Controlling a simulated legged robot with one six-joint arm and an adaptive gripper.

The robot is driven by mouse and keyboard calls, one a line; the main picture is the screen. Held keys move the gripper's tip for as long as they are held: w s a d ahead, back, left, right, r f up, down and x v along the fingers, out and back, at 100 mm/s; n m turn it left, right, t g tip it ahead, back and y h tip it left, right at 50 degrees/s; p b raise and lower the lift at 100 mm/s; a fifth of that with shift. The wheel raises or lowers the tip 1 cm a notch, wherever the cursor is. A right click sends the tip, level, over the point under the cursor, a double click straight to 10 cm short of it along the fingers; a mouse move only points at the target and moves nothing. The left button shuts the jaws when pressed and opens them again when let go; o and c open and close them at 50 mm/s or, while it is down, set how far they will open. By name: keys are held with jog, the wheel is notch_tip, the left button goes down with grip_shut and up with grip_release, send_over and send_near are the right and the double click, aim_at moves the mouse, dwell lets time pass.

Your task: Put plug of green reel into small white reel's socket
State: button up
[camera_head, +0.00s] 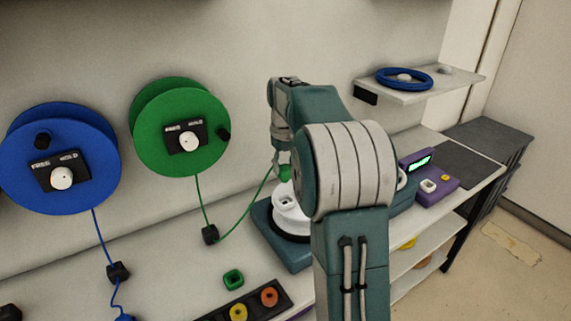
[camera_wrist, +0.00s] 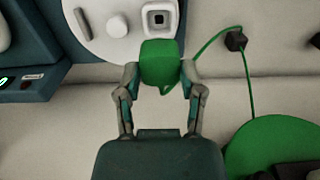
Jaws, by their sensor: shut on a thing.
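The green reel (camera_head: 182,112) hangs on the wall. Its green cord runs through a black block (camera_head: 210,234) and up to the green plug (camera_head: 285,172). My gripper (camera_wrist: 160,72) is shut on the green plug, which also shows in the wrist view (camera_wrist: 160,58). The small white reel (camera_head: 290,222) lies on a teal base, partly behind my arm. In the wrist view its white disc (camera_wrist: 108,50) carries a square, dark-holed socket (camera_wrist: 159,18). The plug appears just below this socket in the picture, not in it; the gap in depth cannot be told.
A blue reel (camera_head: 55,130) hangs at the left with its own cord and black block (camera_head: 118,272). A green square piece (camera_head: 233,279) lies on the bench near a dark tray (camera_head: 262,293). A purple device (camera_head: 436,194) stands right of my arm. A shelf (camera_head: 455,80) holds a blue ring.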

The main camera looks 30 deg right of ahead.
aim_at(285, 180)
jog(key=shift+d+f, duration=0.1)
jog(key=shift+f, duration=2.4)
jog(key=shift+f, duration=1.3)
jog(key=o, duration=1.1)
jog(key=shift+c, duration=0.2)
jog(key=shift+o, duration=0.6)
jog(key=shift+r, duration=0.15)
